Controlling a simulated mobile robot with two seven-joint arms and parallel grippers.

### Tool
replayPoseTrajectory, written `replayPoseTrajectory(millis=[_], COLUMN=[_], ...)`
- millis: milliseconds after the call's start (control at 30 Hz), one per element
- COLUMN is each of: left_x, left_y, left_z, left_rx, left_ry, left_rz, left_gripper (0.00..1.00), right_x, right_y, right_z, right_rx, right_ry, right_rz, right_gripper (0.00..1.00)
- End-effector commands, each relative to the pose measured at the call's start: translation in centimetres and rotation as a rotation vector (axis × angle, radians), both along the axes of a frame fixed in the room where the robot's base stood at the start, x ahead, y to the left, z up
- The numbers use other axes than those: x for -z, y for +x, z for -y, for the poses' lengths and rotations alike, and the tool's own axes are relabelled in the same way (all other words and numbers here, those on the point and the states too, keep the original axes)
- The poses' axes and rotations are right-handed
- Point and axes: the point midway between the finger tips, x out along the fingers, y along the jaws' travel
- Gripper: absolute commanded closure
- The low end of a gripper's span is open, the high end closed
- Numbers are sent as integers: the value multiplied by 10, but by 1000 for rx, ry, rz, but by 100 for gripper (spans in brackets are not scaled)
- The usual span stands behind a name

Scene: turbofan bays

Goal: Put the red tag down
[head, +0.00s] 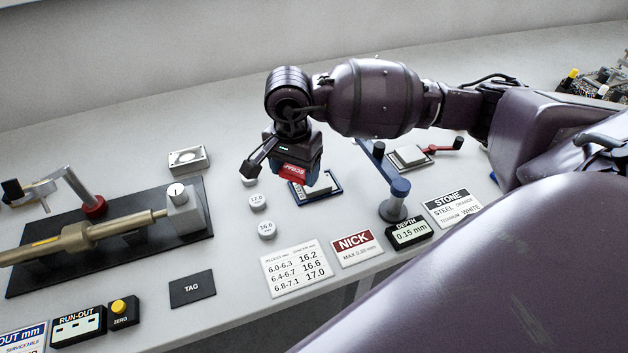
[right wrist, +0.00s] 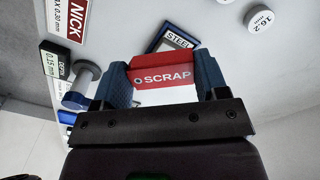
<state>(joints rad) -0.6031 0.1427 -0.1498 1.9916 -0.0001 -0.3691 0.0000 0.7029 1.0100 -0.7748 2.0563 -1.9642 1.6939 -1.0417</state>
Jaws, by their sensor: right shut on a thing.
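The red tag (right wrist: 165,68), lettered SCRAP, is between the two blue fingers of my right gripper (right wrist: 165,82) in the right wrist view. In the head view the right gripper (head: 296,172) points down above the bench with the red tag (head: 293,171) in its jaws. The gripper is shut on the tag, over or just in front of a blue-framed tray (head: 327,192). A dark pad marked TAG (head: 192,288) lies bare at the front of the bench, to the left of the gripper. My left gripper is not in view.
White weights (head: 258,202) stand left of the gripper. A size card (head: 296,268), a NICK card (head: 357,248) and a depth gauge display (head: 408,233) lie along the front. A shaft fixture (head: 110,232) is at left, with a run-out display (head: 78,326) and ZERO button (head: 122,312) in front.

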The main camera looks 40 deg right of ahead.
Motion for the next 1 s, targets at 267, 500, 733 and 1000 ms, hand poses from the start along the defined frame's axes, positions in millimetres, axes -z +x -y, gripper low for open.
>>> replayPoseTrajectory(millis=[267, 500, 733, 1000], left_x=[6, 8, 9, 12], left_y=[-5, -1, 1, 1], left_z=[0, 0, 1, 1], left_rx=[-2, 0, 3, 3], left_ry=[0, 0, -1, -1], left_rz=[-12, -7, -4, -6], left_gripper=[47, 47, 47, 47], right_x=[-25, -47, -69, -96], right_y=[14, 24, 31, 38], right_z=[19, 34, 48, 64], right_rx=[530, 989, 1427, 1925], right_ry=[-5, -6, -5, 1], right_rz=[12, 20, 26, 29], right_gripper=[56, 56, 56, 56])
